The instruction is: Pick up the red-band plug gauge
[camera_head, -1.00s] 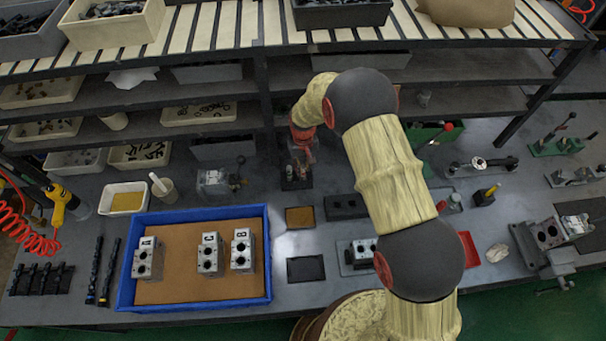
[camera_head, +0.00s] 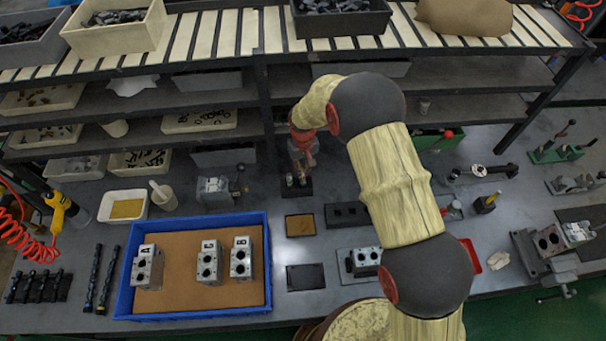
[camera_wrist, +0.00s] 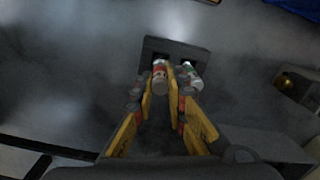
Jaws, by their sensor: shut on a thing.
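The red-band plug gauge (camera_wrist: 160,77) is a pale cylinder with a red band, between my fingertips in the wrist view. My gripper (camera_wrist: 161,92) is shut on it. A second gauge with a green band (camera_wrist: 192,77) stands just right of it, close to my right finger. Both are at a dark block holder (camera_wrist: 172,47); I cannot tell whether the red-band gauge's lower end is still in its hole. In the head view my gripper (camera_head: 302,165) is over the holder (camera_head: 297,190), and the gauges are small and partly hidden.
A blue tray (camera_head: 122,290) with several marked valve blocks is at the front left. A grey fixture (camera_head: 213,190) stands left of the holder, and a dark block (camera_head: 347,214) lies to its right. The shelf rack (camera_head: 262,100) rises close behind.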

